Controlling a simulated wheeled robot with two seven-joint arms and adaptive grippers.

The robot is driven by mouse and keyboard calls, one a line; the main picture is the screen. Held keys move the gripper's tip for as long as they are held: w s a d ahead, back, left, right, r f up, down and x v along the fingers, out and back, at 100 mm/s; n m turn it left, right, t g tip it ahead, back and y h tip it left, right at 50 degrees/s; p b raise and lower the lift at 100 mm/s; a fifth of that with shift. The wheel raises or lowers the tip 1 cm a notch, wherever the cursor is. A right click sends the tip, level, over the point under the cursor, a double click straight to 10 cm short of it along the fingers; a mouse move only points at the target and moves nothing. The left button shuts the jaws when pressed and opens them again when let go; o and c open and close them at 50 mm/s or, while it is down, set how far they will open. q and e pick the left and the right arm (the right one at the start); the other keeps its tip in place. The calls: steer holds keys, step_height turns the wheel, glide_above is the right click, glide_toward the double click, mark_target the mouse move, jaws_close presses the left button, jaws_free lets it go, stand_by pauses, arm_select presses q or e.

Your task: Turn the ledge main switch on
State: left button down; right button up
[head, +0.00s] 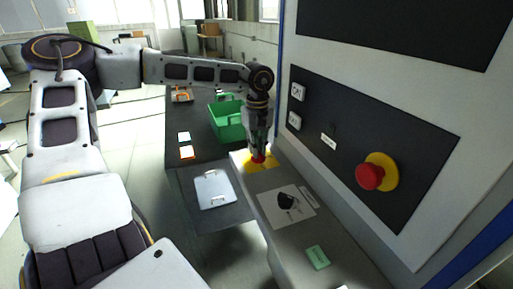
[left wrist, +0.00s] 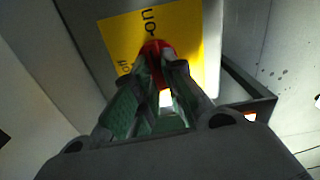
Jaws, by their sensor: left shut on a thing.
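The ledge main switch is a red knob (head: 258,160) on a yellow plate (head: 247,166), at the far end of the grey ledge (head: 257,199). My left gripper (head: 257,153) points down from above and is shut on the red knob. In the left wrist view the fingertips (left wrist: 160,62) close around the red knob (left wrist: 156,47), and the yellow plate (left wrist: 185,30) lies behind it. The plate carries an "ON" mark at the top and another mark at its left, partly readable. The fingers hide much of the knob, so its exact angle is unclear. My right gripper is out of view.
The machine panel with a red emergency button (head: 370,177) rises right of the ledge. A sheet with a black item (head: 287,204) and a green block (head: 318,257) lie nearer on the ledge. A green crate (head: 227,120) and a clipboard (head: 214,189) are to the left.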

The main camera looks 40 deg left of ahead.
arm_select(q)
steer(key=shift+m, duration=0.6)
steer(key=c, duration=1.5)
jaws_free()
steer(key=shift+r, duration=0.15)
steer(key=shift+r, duration=5.9)
